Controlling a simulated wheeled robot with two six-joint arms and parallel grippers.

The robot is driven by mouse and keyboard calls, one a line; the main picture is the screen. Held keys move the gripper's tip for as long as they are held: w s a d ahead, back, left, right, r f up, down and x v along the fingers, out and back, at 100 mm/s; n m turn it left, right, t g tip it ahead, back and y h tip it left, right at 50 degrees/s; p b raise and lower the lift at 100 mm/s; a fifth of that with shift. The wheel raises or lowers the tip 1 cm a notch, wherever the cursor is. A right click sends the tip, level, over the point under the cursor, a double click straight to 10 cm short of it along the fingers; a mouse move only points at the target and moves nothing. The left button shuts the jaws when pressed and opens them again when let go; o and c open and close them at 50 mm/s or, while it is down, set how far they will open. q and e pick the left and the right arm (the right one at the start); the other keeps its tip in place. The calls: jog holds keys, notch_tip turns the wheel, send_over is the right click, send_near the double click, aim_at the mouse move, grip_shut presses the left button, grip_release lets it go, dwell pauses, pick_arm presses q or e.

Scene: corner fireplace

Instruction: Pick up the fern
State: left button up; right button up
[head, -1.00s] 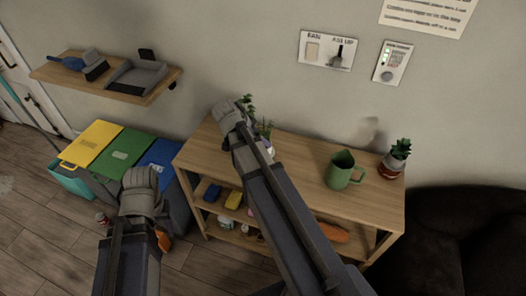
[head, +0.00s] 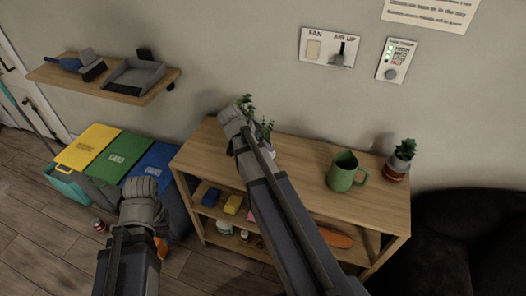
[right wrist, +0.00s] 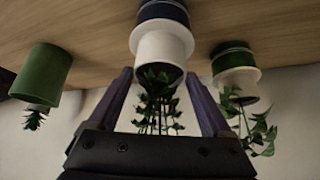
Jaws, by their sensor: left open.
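Two leafy plants in white pots show in the right wrist view, which is upside down. One, in a pot with a dark blue base (right wrist: 163,47), is in the middle; the other, in a pot with a dark green base (right wrist: 236,77), is at the right. I cannot tell for sure which is the fern. My right gripper (right wrist: 160,76) is open, its fingers either side of the middle pot's rim with slim gaps. In the head view my right gripper (head: 231,116) partly hides leaves (head: 265,130). My left gripper (head: 139,189) is open and empty, in front of the bins.
A green mug (head: 344,172) and a succulent in a reddish pot (head: 399,161) stand on the right of the wooden shelf unit (head: 305,160). Coloured bins (head: 118,160) stand left of it. A wall shelf (head: 60,76) holds a brush and dustpan. A dark armchair (head: 455,235) is at right.

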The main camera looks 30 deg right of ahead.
aim_at(260, 121)
grip_shut()
dwell(0.3)
jog(key=shift+r, duration=0.1)
notch_tip(260, 121, up, 10)
jog(key=p, duration=1)
jog(key=shift+a, duration=0.1)
